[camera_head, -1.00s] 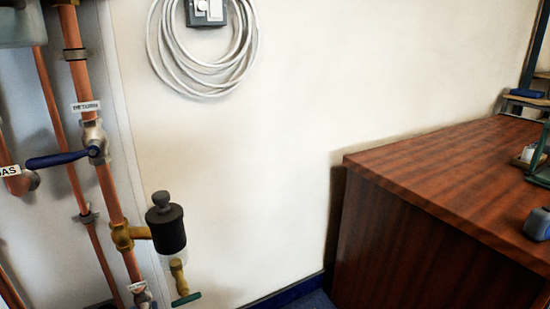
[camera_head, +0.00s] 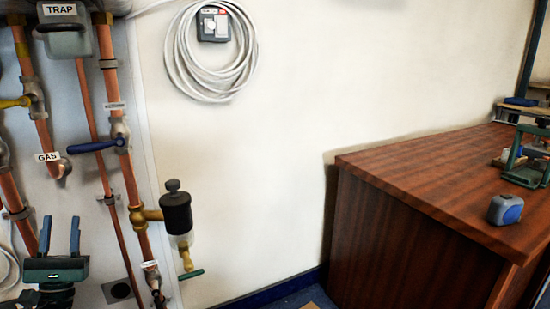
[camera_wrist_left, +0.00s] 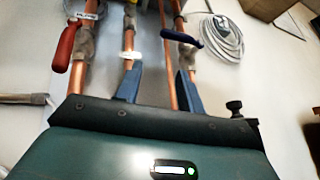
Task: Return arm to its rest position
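My left gripper (camera_head: 61,236) is at the lower left of the head view, in front of the copper pipes. Its two blue fingers stand apart with nothing between them. In the left wrist view its fingers (camera_wrist_left: 158,88) are also spread, with copper pipes behind them. The blue-handled valve (camera_head: 97,145) on the return pipe (camera_head: 134,190) is above and to the right of the gripper, apart from it. The blue handle (camera_wrist_left: 181,37) also shows in the left wrist view. My right gripper is in neither view.
A dark cylinder fitting (camera_head: 176,212) with a green tap juts from the pipe. A grey cable coil (camera_head: 185,65) hangs on the wall. A wooden cabinet (camera_head: 400,210) at right carries a tape measure (camera_head: 506,209) and a green frame (camera_head: 526,160). Bare wall lies between pipes and cabinet.

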